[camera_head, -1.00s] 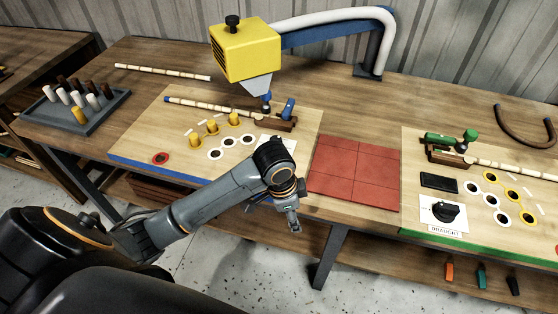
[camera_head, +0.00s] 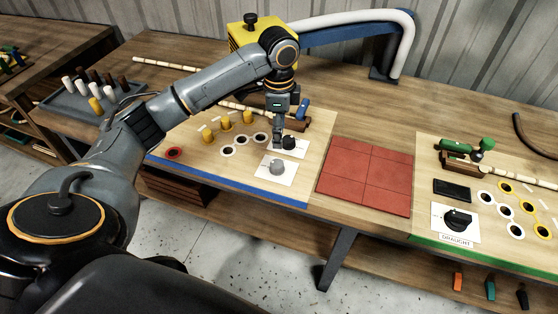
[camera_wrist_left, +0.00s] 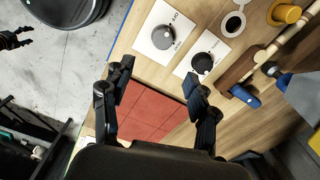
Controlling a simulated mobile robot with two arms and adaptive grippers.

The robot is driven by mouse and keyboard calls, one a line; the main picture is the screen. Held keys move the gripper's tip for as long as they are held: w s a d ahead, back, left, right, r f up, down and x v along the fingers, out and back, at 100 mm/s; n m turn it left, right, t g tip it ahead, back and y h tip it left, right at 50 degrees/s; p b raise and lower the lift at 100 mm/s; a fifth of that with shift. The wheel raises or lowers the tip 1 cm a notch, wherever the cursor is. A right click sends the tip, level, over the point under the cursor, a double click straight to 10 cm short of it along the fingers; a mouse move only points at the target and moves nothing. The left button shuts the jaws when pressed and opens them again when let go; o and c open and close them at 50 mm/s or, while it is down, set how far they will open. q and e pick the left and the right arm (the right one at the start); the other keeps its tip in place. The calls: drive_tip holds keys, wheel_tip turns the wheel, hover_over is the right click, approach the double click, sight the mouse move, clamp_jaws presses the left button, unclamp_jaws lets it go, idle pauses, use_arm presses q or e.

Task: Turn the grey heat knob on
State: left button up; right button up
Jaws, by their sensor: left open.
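The grey heat knob (camera_head: 278,168) sits on a white card near the front blue edge of the left board. It also shows in the left wrist view (camera_wrist_left: 163,37), near the top middle. A black knob (camera_head: 290,142) on another white card (camera_head: 274,149) lies just behind it; the wrist view shows it too (camera_wrist_left: 202,63). My left gripper (camera_head: 279,141) points down by the black knob, behind the grey one. In the wrist view its two fingers (camera_wrist_left: 159,72) are apart with nothing between them. Whether it touches the black knob cannot be told.
A yellow lamp-like box (camera_head: 243,36) stands behind my left arm. Yellow pegs (camera_head: 225,122) and a brown clamp block with a blue handle (camera_head: 302,108) are on the left board. A red tiled mat (camera_head: 364,177) is to the right. A black draught knob (camera_head: 457,219) is farther right.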

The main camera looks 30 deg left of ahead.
sight(277, 163)
use_arm(q)
drive_tip(key=f, duration=0.4)
drive_tip(key=f+p, duration=0.1)
drive_tip(key=f, duration=0.3)
drive_tip(key=f+p, duration=0.1)
drive_tip(key=f, duration=0.4)
drive_tip(key=shift+a, duration=0.3)
drive_tip(key=shift+r, duration=0.1)
drive_tip(key=c, duration=1.2)
